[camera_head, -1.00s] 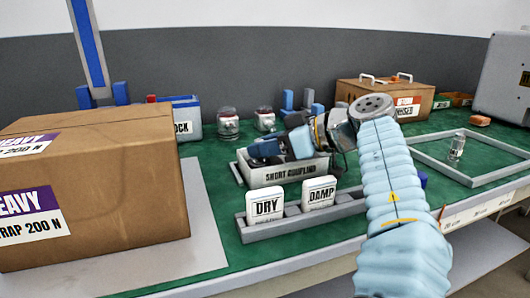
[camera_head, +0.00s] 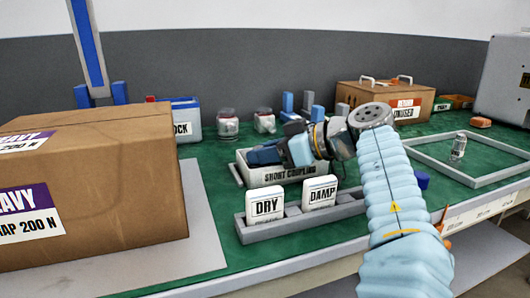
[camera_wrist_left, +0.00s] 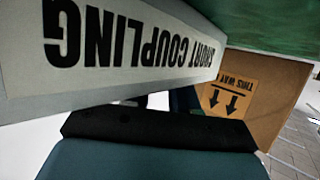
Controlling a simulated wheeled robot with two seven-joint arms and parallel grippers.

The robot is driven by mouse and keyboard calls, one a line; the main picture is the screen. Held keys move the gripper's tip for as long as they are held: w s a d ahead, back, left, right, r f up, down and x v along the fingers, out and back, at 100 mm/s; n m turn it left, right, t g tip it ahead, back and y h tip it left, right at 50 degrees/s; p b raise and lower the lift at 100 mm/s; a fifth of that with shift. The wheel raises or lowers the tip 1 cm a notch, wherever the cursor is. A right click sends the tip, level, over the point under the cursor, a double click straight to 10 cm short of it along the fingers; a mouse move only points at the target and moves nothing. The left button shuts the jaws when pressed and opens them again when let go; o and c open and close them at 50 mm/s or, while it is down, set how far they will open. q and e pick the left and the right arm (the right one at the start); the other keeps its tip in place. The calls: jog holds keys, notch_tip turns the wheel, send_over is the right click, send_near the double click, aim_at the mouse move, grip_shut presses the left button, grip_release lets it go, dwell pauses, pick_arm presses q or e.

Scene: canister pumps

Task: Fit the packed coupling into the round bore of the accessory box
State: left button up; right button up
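A grey tray labelled SHORT COUPLING (camera_head: 292,174) stands mid-table. My left gripper (camera_head: 264,153), dark blue, is low over the tray's open top, reaching in from the right. In the left wrist view the tray's label wall (camera_wrist_left: 130,50) appears upside down, close above the gripper body. The fingertips are hidden, so their opening and any hold do not show. No packed coupling can be made out; the tray's inside is mostly covered by my gripper. I cannot identify the accessory box or a round bore. My right gripper is out of view.
DRY (camera_head: 266,206) and DAMP (camera_head: 320,191) cards stand in a grey rack in front of the tray. A large cardboard box (camera_head: 90,195) fills the left. Jars (camera_head: 228,125) and a lidded brown box (camera_head: 385,103) stand behind. A grey frame (camera_head: 425,157) lies right.

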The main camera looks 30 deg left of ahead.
pick_arm(q)
jog(key=shift+f, duration=0.35)
jog(key=shift+w+d+r+p, duration=0.1)
jog(key=shift+d+r+p, duration=0.4)
jog(key=shift+r+p, duration=0.25)
jog(key=p+v, duration=0.2)
jog(key=v, duration=0.9)
jog(key=shift+a+r, duration=0.15)
